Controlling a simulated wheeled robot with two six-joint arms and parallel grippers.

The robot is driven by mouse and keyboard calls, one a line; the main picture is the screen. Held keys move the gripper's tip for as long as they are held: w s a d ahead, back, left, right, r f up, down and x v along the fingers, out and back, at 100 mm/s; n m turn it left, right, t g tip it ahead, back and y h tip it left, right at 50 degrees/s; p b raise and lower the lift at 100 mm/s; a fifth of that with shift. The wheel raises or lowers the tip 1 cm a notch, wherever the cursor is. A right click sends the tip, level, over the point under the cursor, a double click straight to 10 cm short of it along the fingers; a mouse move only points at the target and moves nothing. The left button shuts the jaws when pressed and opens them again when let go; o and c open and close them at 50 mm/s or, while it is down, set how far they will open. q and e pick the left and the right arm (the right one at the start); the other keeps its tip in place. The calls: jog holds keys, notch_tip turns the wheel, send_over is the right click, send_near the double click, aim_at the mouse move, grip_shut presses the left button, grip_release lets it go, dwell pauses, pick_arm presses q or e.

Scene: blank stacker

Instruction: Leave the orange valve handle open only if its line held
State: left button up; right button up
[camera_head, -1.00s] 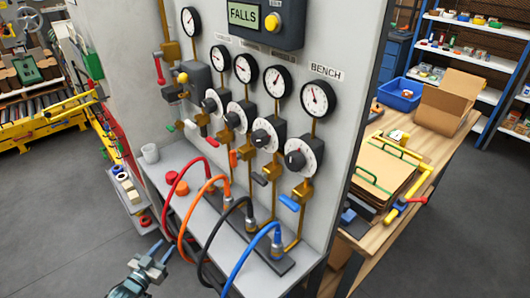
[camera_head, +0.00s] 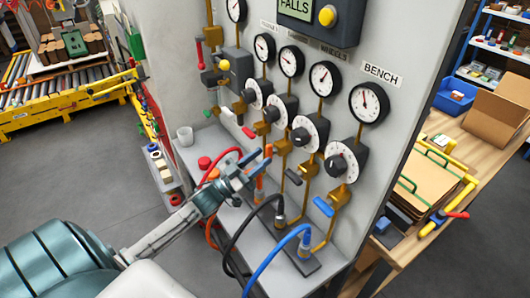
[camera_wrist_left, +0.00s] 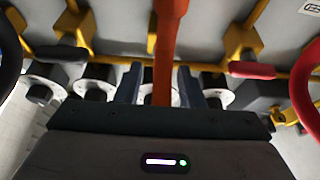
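The orange valve handle (camera_head: 259,184) hangs straight down from its brass valve on the grey panel. My left gripper (camera_head: 252,163) is at this handle, pointing at the panel. In the left wrist view the orange handle (camera_wrist_left: 164,60) stands between the two fingers (camera_wrist_left: 160,88), with a gap on each side, so the gripper is open. The orange line's gauge (camera_head: 291,61) appears to be the second of the row of four; its reading is too small to tell. My right gripper is not in view.
The red-line handle (camera_wrist_left: 252,70) and the grey handle (camera_wrist_left: 60,52) stick out sideways on either side. A blue handle (camera_head: 323,206) is further right. Black (camera_head: 240,240) and blue (camera_head: 270,265) hoses loop out in front.

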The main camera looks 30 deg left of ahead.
aim_at(271, 152)
pick_arm(q)
jog(key=shift+x, duration=0.9)
jog(key=shift+w+d+r, duration=0.1)
jog(key=shift+w+r, duration=0.05)
jog(key=shift+w, duration=0.1)
grip_shut()
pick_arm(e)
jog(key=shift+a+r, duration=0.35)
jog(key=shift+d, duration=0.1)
